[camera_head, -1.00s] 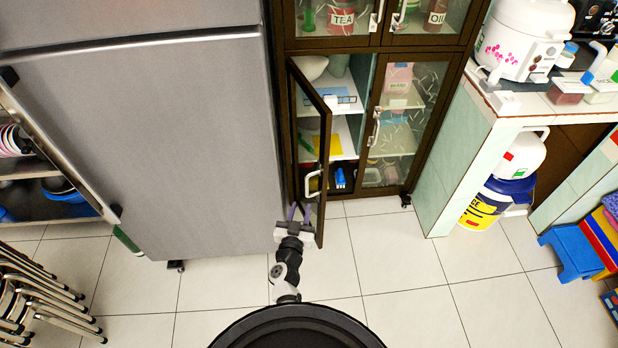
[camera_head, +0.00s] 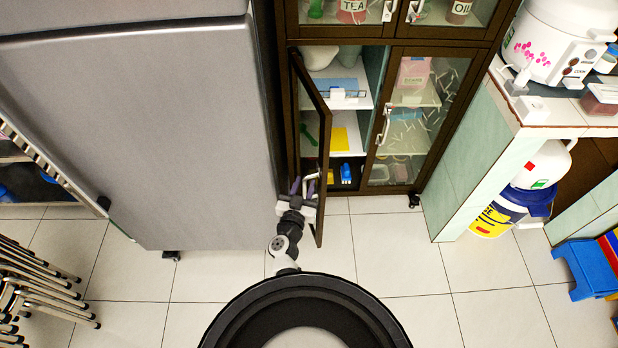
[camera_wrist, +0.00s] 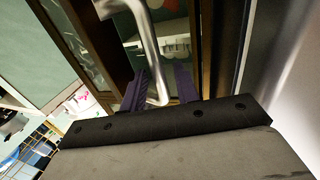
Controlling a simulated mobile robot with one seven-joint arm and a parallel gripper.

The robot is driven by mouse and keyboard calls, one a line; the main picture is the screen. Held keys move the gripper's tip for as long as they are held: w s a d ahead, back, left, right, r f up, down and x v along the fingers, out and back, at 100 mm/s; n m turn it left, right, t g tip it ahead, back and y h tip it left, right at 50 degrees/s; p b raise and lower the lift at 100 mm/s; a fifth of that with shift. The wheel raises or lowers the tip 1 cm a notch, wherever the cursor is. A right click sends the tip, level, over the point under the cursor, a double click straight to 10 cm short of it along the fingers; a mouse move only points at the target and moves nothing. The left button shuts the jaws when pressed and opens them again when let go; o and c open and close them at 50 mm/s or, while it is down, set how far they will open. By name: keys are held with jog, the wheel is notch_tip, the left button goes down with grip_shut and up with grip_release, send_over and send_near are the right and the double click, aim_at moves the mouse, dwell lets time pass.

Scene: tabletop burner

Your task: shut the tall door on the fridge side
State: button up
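The tall door (camera_head: 324,155) is the left glass door of the dark brown cabinet's lower part, next to the fridge (camera_head: 150,130). It stands open, swung out toward me, and I see it nearly edge-on. Its pale handle (camera_head: 310,180) is low on the door's left face. My gripper (camera_head: 302,187) is at the handle, on the fridge side of the door. In the wrist view, the two purple fingers of my gripper (camera_wrist: 161,88) are apart, with the handle (camera_wrist: 146,40) running down between them. I cannot tell whether either finger touches it.
The cabinet's right door (camera_head: 418,115) is shut. Shelves with a bowl and small items show in the open left half. The fridge stands close on the left. Stacked stools (camera_head: 40,285) are at lower left, a tiled counter (camera_head: 475,160) at right. The floor before the cabinet is clear.

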jog(key=shift+w, duration=0.35)
grip_shut()
jog(key=shift+d, duration=0.1)
